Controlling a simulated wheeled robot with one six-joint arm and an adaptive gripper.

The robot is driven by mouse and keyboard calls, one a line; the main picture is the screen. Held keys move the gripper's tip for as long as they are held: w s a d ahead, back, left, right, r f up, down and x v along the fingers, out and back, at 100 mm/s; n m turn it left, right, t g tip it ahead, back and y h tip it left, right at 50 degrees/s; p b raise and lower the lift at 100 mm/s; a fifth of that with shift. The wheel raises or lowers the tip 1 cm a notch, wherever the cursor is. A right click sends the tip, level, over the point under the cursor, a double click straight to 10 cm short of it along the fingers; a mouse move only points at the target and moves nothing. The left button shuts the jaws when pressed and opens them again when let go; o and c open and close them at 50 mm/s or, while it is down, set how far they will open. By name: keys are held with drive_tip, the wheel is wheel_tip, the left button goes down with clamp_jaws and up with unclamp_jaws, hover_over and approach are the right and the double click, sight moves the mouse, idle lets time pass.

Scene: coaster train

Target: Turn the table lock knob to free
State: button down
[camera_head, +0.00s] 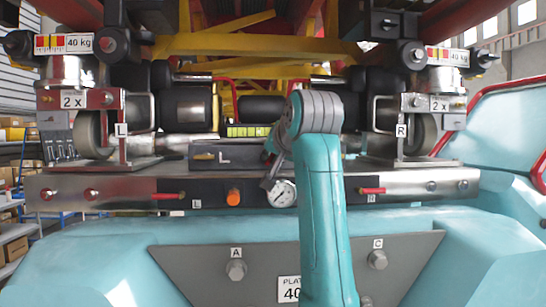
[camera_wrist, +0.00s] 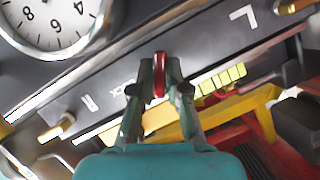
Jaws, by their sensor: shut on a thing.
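A red knob (camera_wrist: 159,74), seen edge-on, stands between my gripper's fingertips in the wrist view. It looks like the table lock knob. My gripper (camera_wrist: 160,78) is shut on it, with one finger on each side. The knob's markings are too small or blurred to read, so its setting cannot be told. In the head view my arm reaches up to the dark front panel (camera_head: 335,193), and my gripper (camera_head: 269,182) shows only partly beside the gauge. The knob cannot be made out there.
A round white gauge (camera_head: 283,193) sits close to my gripper; it also shows in the wrist view (camera_wrist: 48,18). Red levers stick out at left (camera_head: 168,196) and right (camera_head: 372,190).

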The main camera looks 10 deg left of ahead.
drive_tip(key=n+h, duration=0.2)
drive_tip(key=n, duration=0.1)
drive_tip(key=shift+a, duration=0.1)
drive_tip(key=shift+n+h, duration=0.3)
drive_tip(key=shift+n, duration=0.1)
idle(0.5)
drive_tip(key=c, duration=1.5)
unclamp_jaws()
drive_tip(key=shift+s, duration=0.1)
drive_tip(key=v, duration=1.2)
drive_tip(key=shift+f, duration=0.2)
